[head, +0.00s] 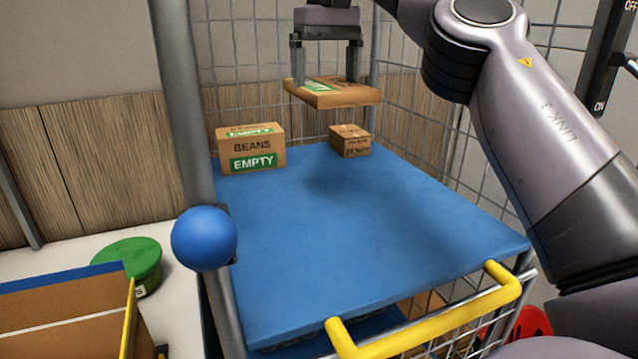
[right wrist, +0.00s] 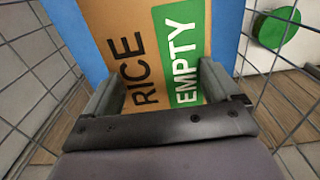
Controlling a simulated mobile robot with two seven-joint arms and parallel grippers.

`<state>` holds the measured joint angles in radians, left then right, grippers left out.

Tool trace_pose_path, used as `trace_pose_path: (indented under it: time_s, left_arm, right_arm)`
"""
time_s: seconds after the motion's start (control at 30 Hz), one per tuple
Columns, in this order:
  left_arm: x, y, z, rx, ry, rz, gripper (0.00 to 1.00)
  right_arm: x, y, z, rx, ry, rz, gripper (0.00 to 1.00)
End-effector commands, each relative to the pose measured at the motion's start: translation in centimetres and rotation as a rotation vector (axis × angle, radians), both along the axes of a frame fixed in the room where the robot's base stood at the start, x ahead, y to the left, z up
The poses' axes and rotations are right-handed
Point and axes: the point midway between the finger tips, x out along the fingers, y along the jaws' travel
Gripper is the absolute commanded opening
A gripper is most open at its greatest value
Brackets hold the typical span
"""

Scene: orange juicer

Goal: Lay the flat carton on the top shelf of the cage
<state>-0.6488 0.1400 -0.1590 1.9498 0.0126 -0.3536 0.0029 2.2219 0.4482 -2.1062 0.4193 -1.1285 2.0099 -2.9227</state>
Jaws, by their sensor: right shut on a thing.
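The flat carton (head: 335,93) is a brown box with a green label, held level above the back of the blue top shelf (head: 350,240) of the cage. My right gripper (head: 326,80) is shut on it from above, with a finger on each side. In the right wrist view the carton (right wrist: 150,30) reads RICE and EMPTY and lies between the fingers of the right gripper (right wrist: 160,90). The carton's shadow falls on the shelf, with a clear gap below it. My left gripper is not in view.
A BEANS carton (head: 251,148) and a small carton (head: 350,141) stand at the back of the shelf. The shelf's middle and front are bare. A post with a blue ball (head: 204,238) stands at the left, a yellow handle (head: 430,322) at the front. Wire mesh (head: 245,55) closes the back.

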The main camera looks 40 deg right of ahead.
Motion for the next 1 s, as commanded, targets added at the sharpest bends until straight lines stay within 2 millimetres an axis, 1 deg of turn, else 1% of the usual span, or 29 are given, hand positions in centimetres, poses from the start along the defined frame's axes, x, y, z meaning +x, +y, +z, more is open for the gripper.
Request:
trace_pose_path:
  time_s: [0.3,0.5,0.6,0.77,1.0]
  left_arm:
    - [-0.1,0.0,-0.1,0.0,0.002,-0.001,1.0]
    - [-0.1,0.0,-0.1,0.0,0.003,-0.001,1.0]
    - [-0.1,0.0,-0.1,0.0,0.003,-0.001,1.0]
    - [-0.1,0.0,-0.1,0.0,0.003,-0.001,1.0]
    - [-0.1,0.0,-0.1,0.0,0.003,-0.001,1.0]
  right_arm:
    - [0.0,0.0,-2.1,0.008,0.019,0.006,0.59]
    - [0.0,0.0,-2.9,0.003,-0.001,0.003,0.59]
    - [0.0,0.0,-4.4,0.003,0.007,0.005,0.59]
    - [0.0,0.0,-6.3,0.002,0.003,0.002,0.59]
    - [0.0,0.0,-10.0,0.002,0.005,0.002,0.59]
